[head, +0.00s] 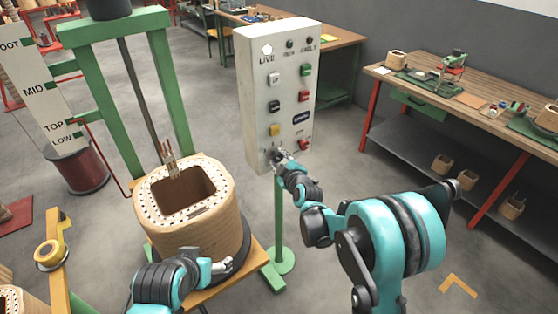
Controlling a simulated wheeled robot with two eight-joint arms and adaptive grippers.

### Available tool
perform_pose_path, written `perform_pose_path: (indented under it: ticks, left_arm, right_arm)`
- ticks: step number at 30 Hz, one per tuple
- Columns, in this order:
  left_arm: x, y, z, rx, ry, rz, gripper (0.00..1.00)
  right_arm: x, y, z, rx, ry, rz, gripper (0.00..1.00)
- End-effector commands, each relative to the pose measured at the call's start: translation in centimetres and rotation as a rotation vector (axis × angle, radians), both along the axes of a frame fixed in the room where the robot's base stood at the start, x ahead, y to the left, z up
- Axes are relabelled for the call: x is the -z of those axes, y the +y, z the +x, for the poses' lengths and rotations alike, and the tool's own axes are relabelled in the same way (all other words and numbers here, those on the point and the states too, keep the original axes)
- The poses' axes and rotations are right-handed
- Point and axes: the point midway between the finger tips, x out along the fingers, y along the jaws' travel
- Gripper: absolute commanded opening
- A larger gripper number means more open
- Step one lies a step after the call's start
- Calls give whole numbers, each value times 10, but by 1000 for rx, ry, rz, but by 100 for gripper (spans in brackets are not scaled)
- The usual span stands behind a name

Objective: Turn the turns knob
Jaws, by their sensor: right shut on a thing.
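A white control box (254,92) stands upright on a green post in the middle of the head view. It has lamps along its top and rows of coloured buttons and switches on its front. My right gripper (279,158) is at the lower left of its front, shut on a small dark knob. The gripper hides most of that knob, so its pointer cannot be read. My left gripper (222,267) is low, beside the large tan coil (222,228); its fingers are too small to tell open or shut.
The coil stands on a wooden-topped stand under a green frame (122,103). A white level board (38,85) stands at the left. A workbench (430,90) with tools and small coils is at the right. Grey floor is clear between box and bench.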

Motion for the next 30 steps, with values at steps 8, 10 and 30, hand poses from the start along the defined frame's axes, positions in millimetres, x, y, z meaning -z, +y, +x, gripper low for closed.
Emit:
perform_pose_path:
  ticks: [8,10,30]
  left_arm:
    - [0,0,0,0,0,0,81]
    - [0,0,0,0,0,0,81]
    - [0,0,0,0,0,0,81]
  right_arm:
    - [1,0,0,0,1,-2,6]
    - [1,0,0,0,1,-2,43]
    - [-13,-15,-43,1,1,0,55]
